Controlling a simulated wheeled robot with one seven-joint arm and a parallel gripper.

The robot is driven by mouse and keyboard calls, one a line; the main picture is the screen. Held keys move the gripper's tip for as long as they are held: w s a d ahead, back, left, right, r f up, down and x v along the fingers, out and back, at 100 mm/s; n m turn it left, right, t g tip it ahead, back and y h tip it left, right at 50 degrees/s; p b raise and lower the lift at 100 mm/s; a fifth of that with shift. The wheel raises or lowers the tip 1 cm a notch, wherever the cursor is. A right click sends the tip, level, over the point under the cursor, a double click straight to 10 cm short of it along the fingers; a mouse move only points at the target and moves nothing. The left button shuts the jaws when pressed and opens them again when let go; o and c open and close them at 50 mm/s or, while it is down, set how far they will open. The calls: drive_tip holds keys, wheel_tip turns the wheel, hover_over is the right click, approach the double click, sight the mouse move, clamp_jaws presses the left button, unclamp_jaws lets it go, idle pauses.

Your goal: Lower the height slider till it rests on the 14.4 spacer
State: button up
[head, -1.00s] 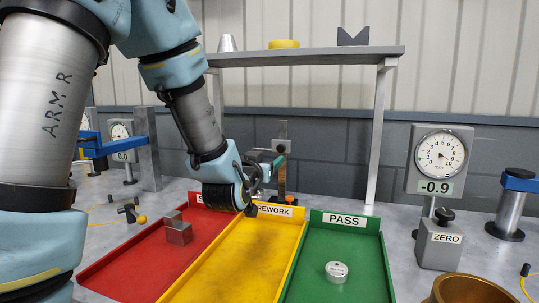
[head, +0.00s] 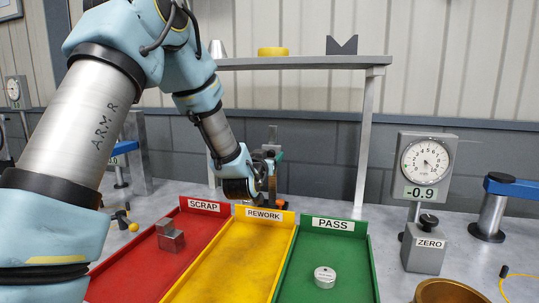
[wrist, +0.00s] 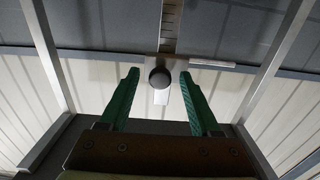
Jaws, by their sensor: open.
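The height gauge's upright (head: 272,134) stands behind the rework tray, in front of the back wall. Its scale column (wrist: 170,25) shows in the wrist view, with a pale slider body (wrist: 162,97) and a round dark knob (wrist: 159,77) on it. My gripper (wrist: 160,72) is open, its two green fingers on either side of the knob, with gaps on both sides. In the head view my wrist hides much of the gauge's lower part. I cannot make out the 14.4 spacer or where the slider's underside sits.
Red scrap (head: 124,277), yellow rework (head: 180,287) and green pass (head: 365,258) trays lie in front. A shelf (head: 300,62) on legs spans above the gauge. A dial indicator (head: 425,165) reading -0.9 stands right, with a brass bowl (head: 450,290) in front.

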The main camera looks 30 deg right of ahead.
clamp_jaws()
idle(0.5)
idle(0.9)
